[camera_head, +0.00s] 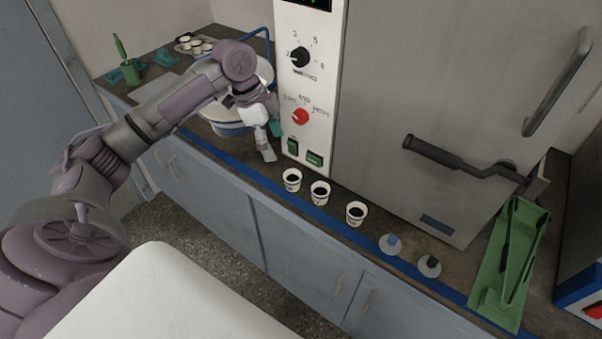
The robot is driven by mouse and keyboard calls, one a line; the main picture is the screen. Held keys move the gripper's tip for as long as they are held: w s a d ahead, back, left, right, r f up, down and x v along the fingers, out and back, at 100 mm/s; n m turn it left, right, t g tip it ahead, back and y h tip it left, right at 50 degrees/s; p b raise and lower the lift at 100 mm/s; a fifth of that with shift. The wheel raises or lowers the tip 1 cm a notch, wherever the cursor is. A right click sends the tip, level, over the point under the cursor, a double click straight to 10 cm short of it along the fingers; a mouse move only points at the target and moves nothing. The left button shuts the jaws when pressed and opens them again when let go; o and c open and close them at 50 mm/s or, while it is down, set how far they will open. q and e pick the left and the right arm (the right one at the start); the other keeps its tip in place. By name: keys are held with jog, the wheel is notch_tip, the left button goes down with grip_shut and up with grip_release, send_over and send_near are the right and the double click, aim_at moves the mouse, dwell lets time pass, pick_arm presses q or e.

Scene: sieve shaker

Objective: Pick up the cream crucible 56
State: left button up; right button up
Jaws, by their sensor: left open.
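Three cream crucibles with dark contents stand upright in a row on the counter: the left one (292,187), the middle one (320,199) and the right one (356,220). They carry small dark markings, too small to read, so I cannot tell which is number 56. My left gripper (271,143) is open and empty, pointing down, up and to the left of the left crucible and apart from it. My right gripper is not in view.
A furnace-like cabinet (420,90) with a control panel (303,75) and door handle stands behind the crucibles. A round pan (228,128) is behind my left arm.

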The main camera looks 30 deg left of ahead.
pick_arm(q)
send_near(292, 178)
jog(key=shift+s+d+f, duration=0.35)
jog(key=shift+d+f, duration=0.1)
jog(key=shift+f, duration=0.1)
jog(key=shift+s+d+f, duration=0.35)
jog(key=shift+d+f, duration=0.05)
jog(key=shift+f, duration=0.15)
jog(key=shift+w+d+f, duration=0.15)
jog(key=shift+w+f, duration=0.05)
jog(key=shift+f, duration=0.35)
jog(key=x, duration=0.1)
jog(key=p+x, duration=0.1)
jog(key=x, duration=0.2)
jog(key=shift+w+d, duration=0.15)
jog(key=shift+d, duration=0.15)
jog(key=shift+f, duration=0.25)
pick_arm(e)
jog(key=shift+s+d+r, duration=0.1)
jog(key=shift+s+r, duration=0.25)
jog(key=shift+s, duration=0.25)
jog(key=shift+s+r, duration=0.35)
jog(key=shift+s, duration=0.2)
pick_arm(q)
jog(key=shift+c, duration=0.8)
jog(key=c, duration=1)
jog(key=shift+c, duration=0.6)
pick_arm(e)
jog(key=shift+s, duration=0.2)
